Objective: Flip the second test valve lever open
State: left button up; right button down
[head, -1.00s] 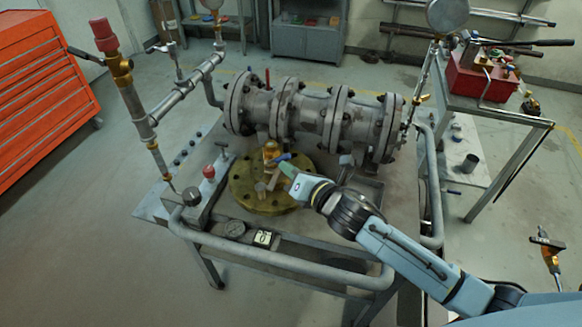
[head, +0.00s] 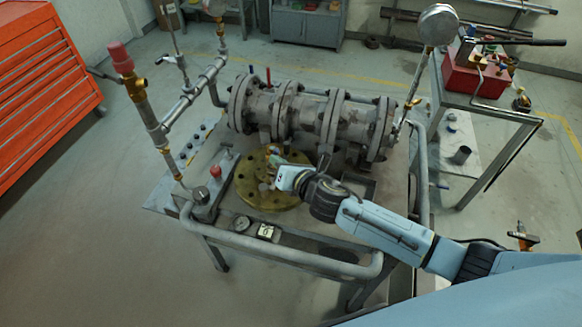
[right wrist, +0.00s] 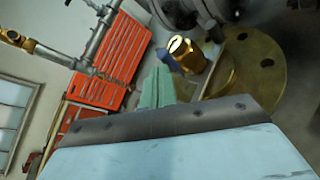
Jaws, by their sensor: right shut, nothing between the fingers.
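A brass fitting with a blue lever (right wrist: 167,60) stands on a round brass flange (head: 252,198). The brass fitting (right wrist: 187,54) and the flange (right wrist: 262,75) also show in the right wrist view. My right gripper (head: 272,163) is over the flange at the fitting, hiding most of the fitting and the lever in the head view. In the right wrist view its green fingers (right wrist: 157,88) are together and empty, close beside the lever; contact cannot be told. I cannot tell which lever counts as second. My left gripper is out of view.
A grey flanged pipe body (head: 308,112) lies behind the brass flange on the bench. A red-capped pipe (head: 145,100) rises at left and a gauge post (head: 437,25) at right. A red knob (head: 215,172) stands left of the flange. A tubular rail (head: 280,255) borders the front.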

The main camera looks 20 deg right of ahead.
jog(key=shift+w+a+r+p, duration=0.45)
jog(key=shift+w+a+p, duration=0.2)
jog(key=shift+a, duration=0.35)
jog(key=shift+s, duration=0.1)
jog(key=s+r+p, duration=0.3)
jog(key=s+r, duration=0.4)
jog(key=s, duration=0.3)
jog(key=shift+s, duration=0.4)
